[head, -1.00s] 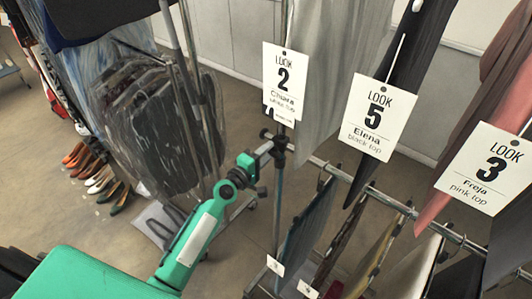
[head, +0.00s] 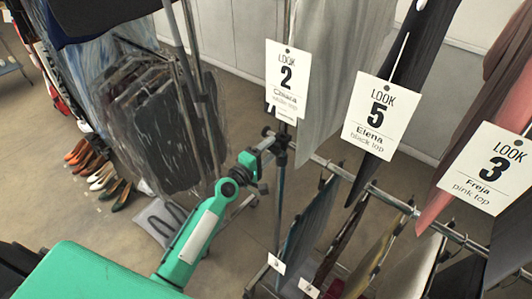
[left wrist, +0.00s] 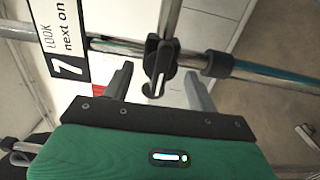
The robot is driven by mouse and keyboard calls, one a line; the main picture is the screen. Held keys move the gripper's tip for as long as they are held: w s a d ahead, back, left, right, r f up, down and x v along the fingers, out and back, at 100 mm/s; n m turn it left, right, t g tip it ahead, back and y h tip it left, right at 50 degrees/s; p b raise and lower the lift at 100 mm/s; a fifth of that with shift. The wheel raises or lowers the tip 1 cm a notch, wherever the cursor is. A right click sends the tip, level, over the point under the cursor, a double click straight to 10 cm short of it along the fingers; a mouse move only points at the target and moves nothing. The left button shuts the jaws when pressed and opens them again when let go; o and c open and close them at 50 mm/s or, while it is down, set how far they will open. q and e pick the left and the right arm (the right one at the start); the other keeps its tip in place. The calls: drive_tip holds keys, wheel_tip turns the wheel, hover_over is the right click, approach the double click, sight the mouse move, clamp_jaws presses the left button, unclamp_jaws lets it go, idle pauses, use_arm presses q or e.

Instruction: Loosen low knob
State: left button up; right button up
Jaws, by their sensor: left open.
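The low knob (left wrist: 158,68) is a black clamp knob with a pale stripe on the garment rack's metal post. In the left wrist view it sits between the two fingers of my left gripper (left wrist: 157,84). The gripper is open, with a finger to either side of the knob and visible gaps. In the head view the left gripper (head: 263,149) is at the dark joint (head: 278,140) where the post meets the lower rail; the knob is largely hidden there. My right gripper is not in view.
Look cards, such as the LOOK 2 card (head: 287,78), hang above the joint. Clothes hang from the lower rail (head: 395,205). A plastic-covered garment rack (head: 165,125) and shoes (head: 100,175) stand left. A black collar (left wrist: 215,63) sits beside the knob.

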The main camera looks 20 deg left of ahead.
use_arm(q)
drive_tip(key=b+v, duration=0.4)
drive_tip(key=v, duration=0.9)
drive_tip(key=shift+s, duration=0.4)
drive_tip(key=shift+a, duration=0.1)
wheel_tip(320, 180, down, 24)
drive_tip(key=s+a+m+g+y, duration=0.1)
drive_tip(key=a+m+g+y, duration=0.1)
drive_tip(key=m+g+y, duration=0.15)
drive_tip(key=s+f+m+g, duration=0.15)
drive_tip(key=s+f, duration=0.25)
drive_tip(key=f, duration=0.5)
drive_tip(key=s+f+m+g, duration=0.1)
drive_tip(key=s+f+g, duration=0.2)
drive_tip(key=s+f, duration=0.35)
drive_tip(key=s+f+m+g+y, duration=0.1)
drive_tip(key=s+f+m+g, duration=0.3)
drive_tip(key=s+f, duration=0.8)
drive_tip(key=s+f+m+g+y, duration=0.1)
drive_tip(key=s+f+m+g, duration=0.3)
drive_tip(key=s+f, duration=0.8)
drive_tip(key=s+d+m+b, duration=0.1)
drive_tip(key=s+m, duration=0.1)
drive_tip(key=s, duration=0.6)
drive_tip(key=shift+m+y, duration=0.35)
drive_tip(key=shift+m, duration=0.05)
